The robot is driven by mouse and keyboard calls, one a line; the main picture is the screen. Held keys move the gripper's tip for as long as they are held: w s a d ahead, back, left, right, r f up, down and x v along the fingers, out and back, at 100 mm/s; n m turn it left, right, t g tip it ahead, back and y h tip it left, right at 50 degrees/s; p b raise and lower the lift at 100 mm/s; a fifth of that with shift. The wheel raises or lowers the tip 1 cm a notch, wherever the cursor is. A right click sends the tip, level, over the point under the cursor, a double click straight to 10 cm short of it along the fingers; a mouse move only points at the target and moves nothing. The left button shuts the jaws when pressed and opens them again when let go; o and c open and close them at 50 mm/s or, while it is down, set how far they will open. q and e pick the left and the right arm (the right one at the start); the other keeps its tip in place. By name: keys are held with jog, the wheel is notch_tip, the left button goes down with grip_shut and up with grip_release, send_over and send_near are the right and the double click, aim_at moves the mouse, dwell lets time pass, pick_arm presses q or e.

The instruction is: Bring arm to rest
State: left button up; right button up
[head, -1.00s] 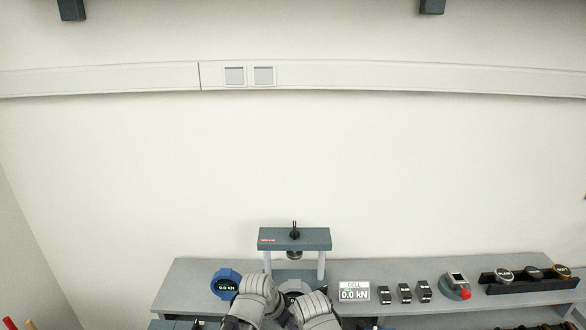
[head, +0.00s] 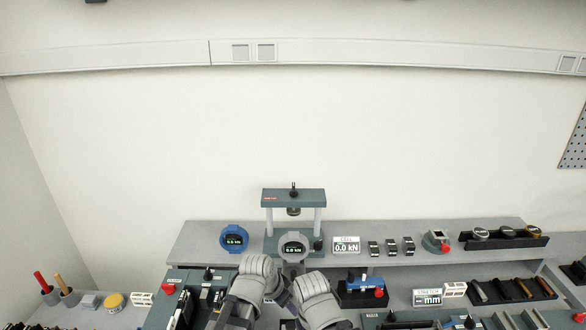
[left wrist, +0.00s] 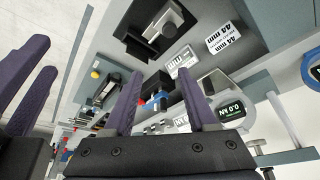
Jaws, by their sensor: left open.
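My left gripper (left wrist: 159,76) is open in the left wrist view, its two purple fingers apart with nothing between them. Two more purple fingers (left wrist: 28,100) show at the left edge of that view, apparently those of my right gripper; their gap is hard to judge. In the head view my grey arm links (head: 258,278) and (head: 315,300) are close together at the bottom middle, in front of the test frame (head: 293,197). The fingertips cannot be made out there.
A round display (head: 293,247) sits at the frame's base, with a blue gauge (head: 235,238) to its left. A CELL readout (head: 346,245) and several small blocks line the shelf. A blue-topped device (head: 362,287) and racks stand at right. Handled tools (head: 45,288) stand far left.

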pick_arm(q)
jog(key=s+a+f+n+g+y+b, duration=0.3)
jog(key=s+a+f+n+y+b, duration=0.1)
jog(key=s+f+b, duration=0.7)
notch_tip(320, 180, down, 3)
jog(key=shift+s+f+n+g+y+b, duration=0.1)
jog(key=shift+s+n+g+y+b, duration=0.15)
jog(key=shift+n+b, duration=0.35)
